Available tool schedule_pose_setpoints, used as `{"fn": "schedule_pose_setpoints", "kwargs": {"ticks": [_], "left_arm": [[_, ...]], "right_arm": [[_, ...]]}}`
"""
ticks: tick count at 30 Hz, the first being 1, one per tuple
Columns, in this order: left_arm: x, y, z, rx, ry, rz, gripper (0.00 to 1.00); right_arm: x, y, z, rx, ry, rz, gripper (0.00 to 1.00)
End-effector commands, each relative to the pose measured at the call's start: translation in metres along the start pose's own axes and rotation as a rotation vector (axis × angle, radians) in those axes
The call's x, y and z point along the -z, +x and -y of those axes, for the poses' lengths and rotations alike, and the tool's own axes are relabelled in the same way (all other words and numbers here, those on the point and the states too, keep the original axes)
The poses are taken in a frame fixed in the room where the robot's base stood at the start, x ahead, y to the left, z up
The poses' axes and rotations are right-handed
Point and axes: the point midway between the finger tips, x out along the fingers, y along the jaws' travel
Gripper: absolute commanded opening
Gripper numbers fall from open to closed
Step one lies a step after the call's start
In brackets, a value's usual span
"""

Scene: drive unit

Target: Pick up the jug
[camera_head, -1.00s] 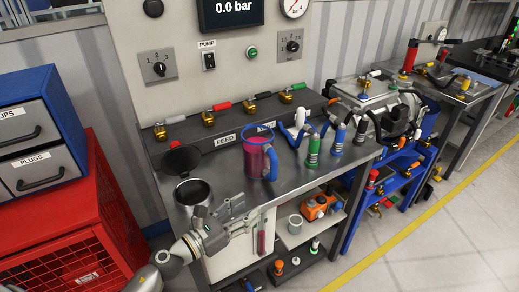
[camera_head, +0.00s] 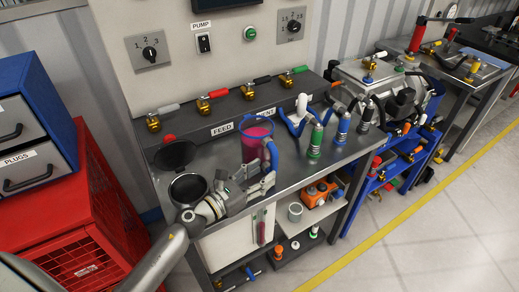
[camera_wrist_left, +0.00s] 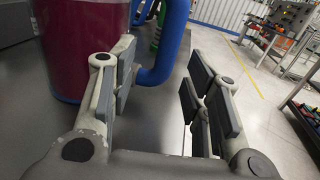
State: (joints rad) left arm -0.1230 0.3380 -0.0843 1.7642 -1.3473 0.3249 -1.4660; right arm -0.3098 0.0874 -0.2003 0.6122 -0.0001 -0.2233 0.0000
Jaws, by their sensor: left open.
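The jug (camera_head: 257,139) stands upright on the metal bench top, with a blue rim, pinkish-red liquid inside and a blue handle on its right side. My left gripper (camera_head: 269,170) is open at the jug's front right, low by the handle, and hides part of it. In the left wrist view the jug's red body (camera_wrist_left: 80,40) is at the upper left. Its blue handle (camera_wrist_left: 172,40) shows just ahead, in the gap between the open fingers (camera_wrist_left: 165,75). The fingers are not closed on it; whether one touches it I cannot tell. My right gripper is not in view.
An open black filler neck (camera_head: 187,188) with its lid raised is left of the jug. Green (camera_head: 315,142) and blue-banded (camera_head: 342,128) hose fittings stand to the right. Valves line the raised ledge behind. A red crate (camera_head: 95,225) is at the left.

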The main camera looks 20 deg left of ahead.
Motion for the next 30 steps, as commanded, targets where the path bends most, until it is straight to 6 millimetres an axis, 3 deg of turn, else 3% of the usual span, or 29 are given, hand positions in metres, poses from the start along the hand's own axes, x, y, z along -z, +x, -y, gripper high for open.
{"fn": "schedule_pose_setpoints", "kwargs": {"ticks": [6, 12, 21, 30], "left_arm": [[0.001, 0.026, 0.005, -0.001, -0.004, 0.003, 0.44], [0.003, 0.047, 0.005, 0.000, -0.001, 0.001, 0.44], [0.005, 0.050, 0.006, 0.001, 0.000, 0.001, 0.44], [0.004, 0.050, 0.005, 0.001, 0.000, 0.001, 0.06]], "right_arm": [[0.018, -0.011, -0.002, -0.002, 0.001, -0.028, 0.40], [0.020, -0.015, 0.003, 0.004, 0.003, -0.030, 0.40], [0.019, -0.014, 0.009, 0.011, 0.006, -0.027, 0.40], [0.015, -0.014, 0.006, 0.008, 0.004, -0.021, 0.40]]}}
